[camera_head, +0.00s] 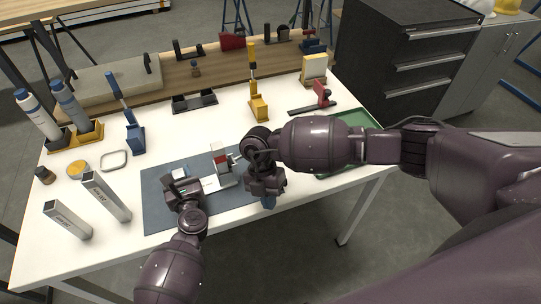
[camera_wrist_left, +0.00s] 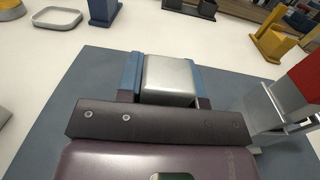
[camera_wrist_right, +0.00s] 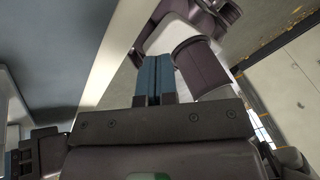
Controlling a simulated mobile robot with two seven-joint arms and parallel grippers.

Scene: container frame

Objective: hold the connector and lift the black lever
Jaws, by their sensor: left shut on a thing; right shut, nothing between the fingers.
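My left gripper (camera_head: 182,176) is over the left part of the dark mat. In the left wrist view its blue fingers (camera_wrist_left: 133,75) are shut on a smooth grey metal block (camera_wrist_left: 170,80), which seems to be the connector body. A metal piece with a red top (camera_head: 219,155) stands just beyond it on the mat; it also shows at the right of the left wrist view (camera_wrist_left: 285,108). My right gripper (camera_head: 268,201) points down near the table's front edge, apart from these pieces. Its blue fingertips (camera_wrist_right: 153,78) are together and empty. I cannot make out the black lever.
The dark mat (camera_head: 157,208) lies on the white table. A blue stand (camera_head: 135,138), a yellow stand (camera_head: 258,107) and a black holder (camera_head: 194,102) stand behind. A green tray (camera_head: 363,119) is at the right.

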